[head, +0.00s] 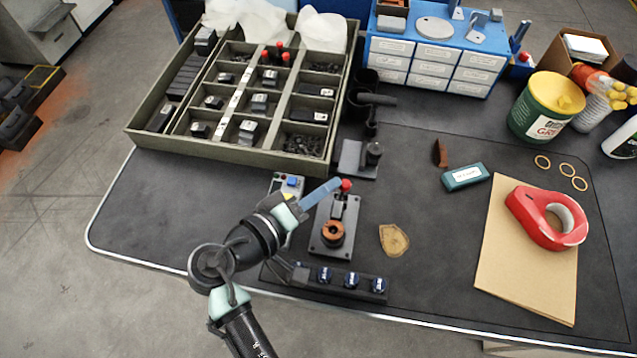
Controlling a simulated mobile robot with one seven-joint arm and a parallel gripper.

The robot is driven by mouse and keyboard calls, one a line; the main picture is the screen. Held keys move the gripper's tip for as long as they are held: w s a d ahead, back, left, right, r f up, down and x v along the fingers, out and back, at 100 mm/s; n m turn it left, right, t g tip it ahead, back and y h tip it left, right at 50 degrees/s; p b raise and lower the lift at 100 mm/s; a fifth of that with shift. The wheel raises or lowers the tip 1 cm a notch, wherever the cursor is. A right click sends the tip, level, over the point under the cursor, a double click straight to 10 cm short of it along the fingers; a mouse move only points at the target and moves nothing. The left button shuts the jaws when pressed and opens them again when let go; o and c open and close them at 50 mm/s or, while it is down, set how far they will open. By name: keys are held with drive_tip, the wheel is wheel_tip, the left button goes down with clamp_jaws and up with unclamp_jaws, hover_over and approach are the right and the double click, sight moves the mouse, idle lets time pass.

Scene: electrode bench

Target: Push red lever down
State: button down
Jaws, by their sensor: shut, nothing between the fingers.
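The red lever knob (346,186) sits at the top of a small dark device (324,240) with a copper-coloured coil, on the dark bench mat. My gripper (322,192) reaches in from the lower left. Its blue fingers are shut with nothing between them. The fingertips are right beside the red knob at its left; I cannot tell whether they touch it. The lever's shaft is partly hidden by the fingers. A grey box with a blue button (291,182) lies partly behind my wrist.
A divided parts tray (150,145) stands at the back left. A black strip with several blue-topped knobs (351,280) lies in front of the device. A brown patch (394,240) and a red tape roll (524,214) on cardboard lie to the right. The mat's left part is clear.

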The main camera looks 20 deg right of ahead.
drive_tip(key=shift+s+d+r+m+y+p, duration=0.35)
drive_tip(key=shift+s+d+m+y+p, duration=0.2)
drive_tip(key=shift+d+m+y+p, duration=0.25)
drive_tip(key=shift+s+d+f+m+t+y+p, duration=0.15)
drive_tip(key=shift+s+d+m+t+y+p, duration=0.45)
drive_tip(key=shift+d+m+y+p, duration=0.4)
drive_tip(key=shift+s+d+f+m+y+p, duration=0.35)
drive_tip(key=shift+s+d+m+y+p, duration=0.25)
drive_tip(key=shift+d+y, duration=0.2)
drive_tip(key=shift+s+d+f+m+t+y, duration=0.3)
drive_tip(key=shift+d+f+m+t+y, duration=0.15)
drive_tip(key=shift+t+y, duration=0.2)
drive_tip(key=shift+s+d+f+p, duration=0.1)
drive_tip(key=shift+d+f+p, duration=0.1)
drive_tip(key=shift+f+p, duration=0.15)
drive_tip(key=shift+r, duration=0.1)
